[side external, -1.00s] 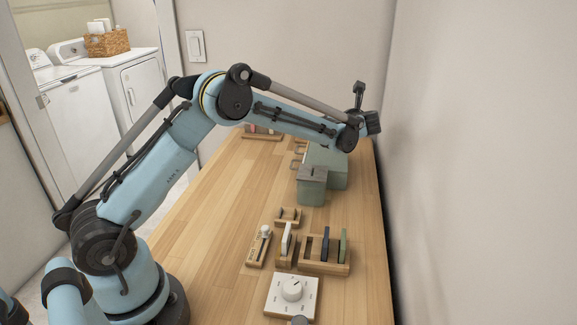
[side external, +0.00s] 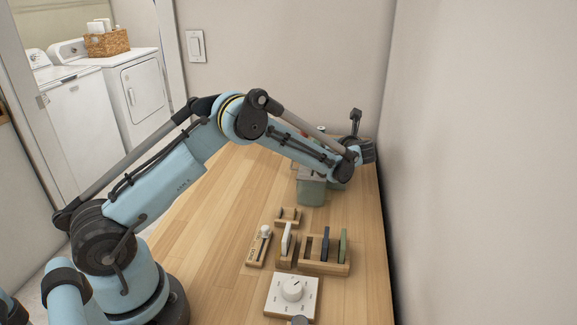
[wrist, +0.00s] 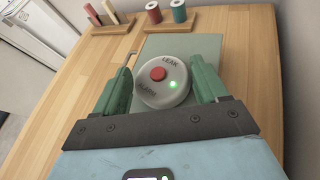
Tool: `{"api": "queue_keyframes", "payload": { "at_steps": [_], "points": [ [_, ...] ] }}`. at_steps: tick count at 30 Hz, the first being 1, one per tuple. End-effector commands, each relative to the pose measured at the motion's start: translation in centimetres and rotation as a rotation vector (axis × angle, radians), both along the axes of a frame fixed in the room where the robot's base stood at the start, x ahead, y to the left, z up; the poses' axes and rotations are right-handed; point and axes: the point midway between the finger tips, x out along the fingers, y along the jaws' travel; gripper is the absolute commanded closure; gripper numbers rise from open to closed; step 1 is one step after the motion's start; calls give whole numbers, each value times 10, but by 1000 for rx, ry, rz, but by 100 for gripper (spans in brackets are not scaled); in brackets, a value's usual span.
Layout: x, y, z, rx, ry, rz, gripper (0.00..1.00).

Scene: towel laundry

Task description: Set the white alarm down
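The white alarm (wrist: 150,95) is a round disc marked LEAK ALARM, with a red button in its middle and a lit green light. It sits between the two green fingers of my gripper (wrist: 161,82) in the wrist view, with a finger against each side. A flat grey-green surface (wrist: 180,45) lies beyond and below it; whether the alarm touches it cannot be told. In the side external view my wrist hides the fingers and the alarm.
A grey-green box (side external: 311,188) stands near my wrist on the wooden table (side external: 215,215). Wooden racks with spools (wrist: 178,12) are at the back. A wooden slotted holder (side external: 323,267) and a white dial box (side external: 291,297) are nearer. The wall borders the right.

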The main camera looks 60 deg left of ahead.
Motion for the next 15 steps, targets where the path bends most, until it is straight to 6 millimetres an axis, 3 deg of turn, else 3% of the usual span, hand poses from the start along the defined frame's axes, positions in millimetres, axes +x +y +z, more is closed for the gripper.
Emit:
{"api": "queue_keyframes", "payload": {
  "at_steps": [1, 4, 15],
  "points": [
    [0, 0, 0, 0, 0, 0, 19],
    [0, 0, 0, 0, 0, 0, 6],
    [-1, -3, 5, 0, 1, -1, 6]
  ]
}}
